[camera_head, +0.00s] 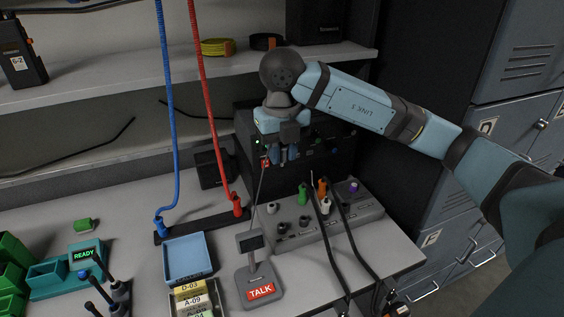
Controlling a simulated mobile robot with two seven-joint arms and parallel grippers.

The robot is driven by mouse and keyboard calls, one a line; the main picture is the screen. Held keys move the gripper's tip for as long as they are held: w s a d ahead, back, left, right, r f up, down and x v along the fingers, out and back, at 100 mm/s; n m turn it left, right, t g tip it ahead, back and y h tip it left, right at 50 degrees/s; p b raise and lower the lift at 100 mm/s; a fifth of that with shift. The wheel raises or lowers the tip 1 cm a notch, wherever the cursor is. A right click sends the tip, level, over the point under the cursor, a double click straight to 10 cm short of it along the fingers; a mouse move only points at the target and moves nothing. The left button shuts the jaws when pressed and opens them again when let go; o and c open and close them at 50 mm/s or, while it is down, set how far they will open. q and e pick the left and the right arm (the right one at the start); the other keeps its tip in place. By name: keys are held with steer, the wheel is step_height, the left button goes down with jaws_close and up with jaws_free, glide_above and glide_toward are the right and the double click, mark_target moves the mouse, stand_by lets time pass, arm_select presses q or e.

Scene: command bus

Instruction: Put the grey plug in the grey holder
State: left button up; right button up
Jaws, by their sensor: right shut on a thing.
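My right gripper (283,157) points down above the back left part of a grey socket strip (300,237) on the table. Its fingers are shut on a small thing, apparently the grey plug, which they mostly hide. The strip carries a light grey round holder (272,208) at its left end and dark holders near its front. A green plug (303,195), an orange plug (322,188), a whitish plug (326,206) and a purple one (354,187) stand on the strip. Which holder is the grey one is hard to tell. My left gripper is not in view.
Black cables (351,240) cross the strip. A blue tray (188,258) and blue and red cables (196,80) are to the left. A shelf (130,90) is behind.

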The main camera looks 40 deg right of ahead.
stand_by(0.3)
steer(key=shift+w+p, duration=0.1)
steer(key=shift+p, duration=0.2)
steer(key=shift+w+d+f+n+p, duration=0.3)
steer(key=shift+w+f+n+p, duration=0.85)
steer(key=shift+f+n+p, duration=1.35)
steer(key=shift+w+d+f+n+p, duration=0.25)
steer(key=shift+w+f+n+p, duration=1.1)
steer(key=shift+f+n, duration=2)
steer(key=shift+w+d+f+n+p, duration=0.3)
steer(key=shift+w+f+n+p, duration=0.6)
steer(key=shift+f+n+p, duration=1.95)
steer(key=shift+f+n+b, duration=0.1)
steer(key=shift+n+b, duration=0.3)
steer(key=shift+b, duration=0.55)
arm_select(q)
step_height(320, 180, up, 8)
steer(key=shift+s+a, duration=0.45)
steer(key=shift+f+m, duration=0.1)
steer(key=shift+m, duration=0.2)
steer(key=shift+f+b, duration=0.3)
steer(key=shift+b, duration=0.2)
arm_select(e)
steer(key=shift+f, duration=0.1)
